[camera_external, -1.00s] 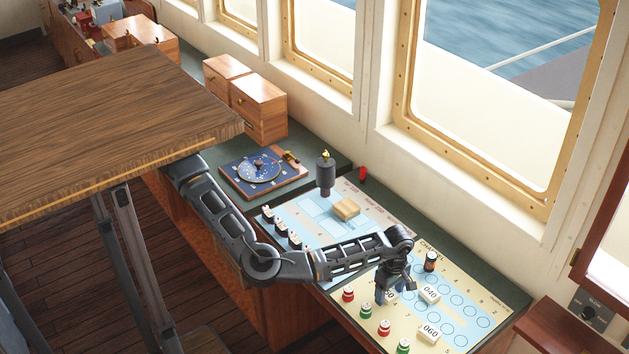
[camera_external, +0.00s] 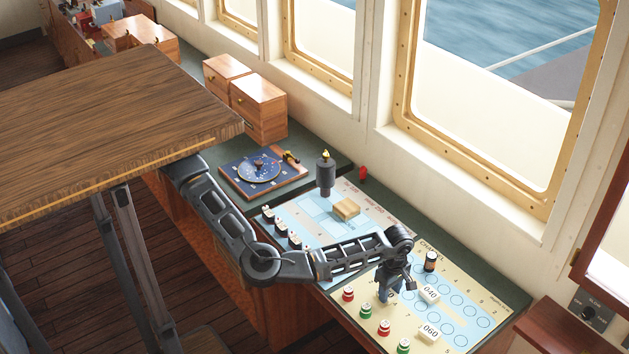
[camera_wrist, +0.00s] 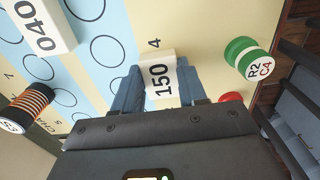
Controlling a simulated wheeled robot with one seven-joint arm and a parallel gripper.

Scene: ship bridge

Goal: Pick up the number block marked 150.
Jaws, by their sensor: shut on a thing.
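The white number block marked 150 (camera_wrist: 161,80) is between the two blue fingers of my gripper (camera_wrist: 160,90) in the wrist view, and the fingers are shut on it. In the external view my gripper (camera_external: 385,294) points down at the cream-and-blue board, and its fingers hide most of the block. I cannot tell whether the block touches the board.
Block 040 (camera_external: 430,293) stands close to the right of my gripper, and block 060 (camera_external: 429,332) is nearer the front. Red and green pieces, such as the green R2/C4 piece (camera_wrist: 249,58), line the front edge. A black-and-orange striped piece (camera_wrist: 27,108) stands beyond.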

